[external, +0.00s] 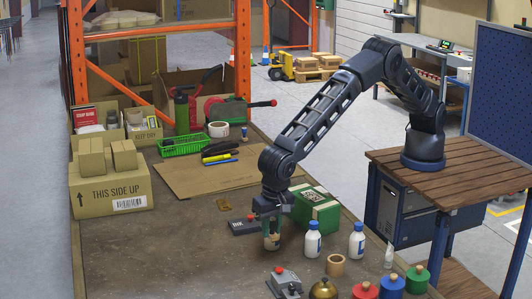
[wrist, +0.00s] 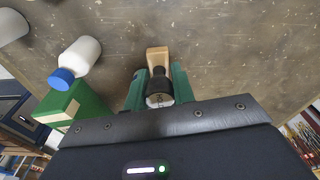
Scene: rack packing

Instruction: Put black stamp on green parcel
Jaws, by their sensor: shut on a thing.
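The black stamp (wrist: 158,87) is between the green fingers of my gripper (wrist: 156,90) in the wrist view. It has a dark handle and a pale wooden block at its far end. In the external view my gripper (external: 271,225) points down, shut on the stamp, whose wooden part (external: 271,241) shows at the fingertips. I cannot tell whether it touches the table. The green parcel (external: 322,215), with a white label on top, stands just right of my gripper. In the wrist view the green parcel (wrist: 68,108) is at the left, partly cut off by my gripper's body.
A dark ink pad (external: 245,226) lies just left of my gripper. White bottles with blue caps (external: 312,243) stand in front of the parcel. Bare table lies at the front left.

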